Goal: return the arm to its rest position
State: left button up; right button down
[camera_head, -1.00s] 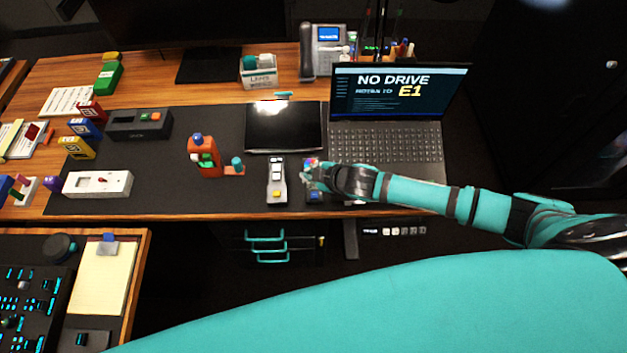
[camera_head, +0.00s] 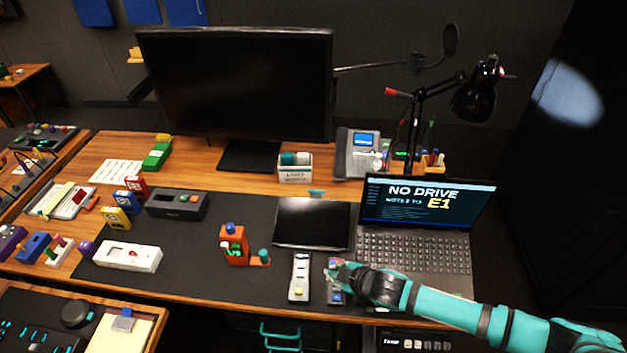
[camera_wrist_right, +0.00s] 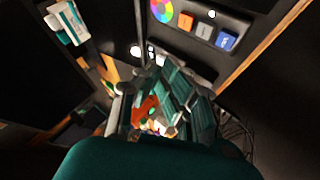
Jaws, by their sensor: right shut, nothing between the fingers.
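My right gripper (camera_head: 337,268) is at the front of the desk, between a slim white-and-grey device and the laptop. In the right wrist view its fingers (camera_wrist_right: 160,110) are shut with nothing between them. A small panel with a blue part (camera_head: 336,298) shows partly below the gripper in the head view; the hand hides the rest. In the right wrist view a panel with a colour wheel (camera_wrist_right: 162,11) and orange, grey and blue buttons lies apart from the fingers. My right arm reaches in from the lower right. My left gripper is not in view.
The laptop (camera_head: 414,249) stands right behind my forearm. The slim white-and-grey device (camera_head: 299,277) is left of the hand, and a dark tablet (camera_head: 311,223) lies behind it. An orange device (camera_head: 234,246) stands further left. A desk lamp (camera_head: 474,92) stands at the back right.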

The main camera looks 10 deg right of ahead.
jog(key=s+a+r+m+g+h, duration=0.1)
jog(key=s+a+r+m, duration=0.2)
jog(key=s, duration=0.4)
jog(key=s+r+m+g, duration=0.1)
jog(key=s+r+m, duration=0.25)
jog(key=s, duration=0.25)
jog(key=s+d+r+m+g+h, duration=0.25)
jog(key=s+d+m, duration=0.35)
jog(key=s+d, duration=0.4)
jog(key=s+f+g+b, duration=0.1)
jog(key=s+f+b, duration=0.1)
jog(key=f, duration=1.4)
jog(key=s+f+g+b, duration=0.1)
jog(key=s+f+b, duration=0.1)
jog(key=f, duration=1.4)
jog(key=s+d+f+b, duration=0.2)
jog(key=s+f, duration=1.4)
jog(key=f, duration=0.1)
jog(key=shift+d+n+g, duration=0.15)
jog(key=shift+n+g, duration=0.2)
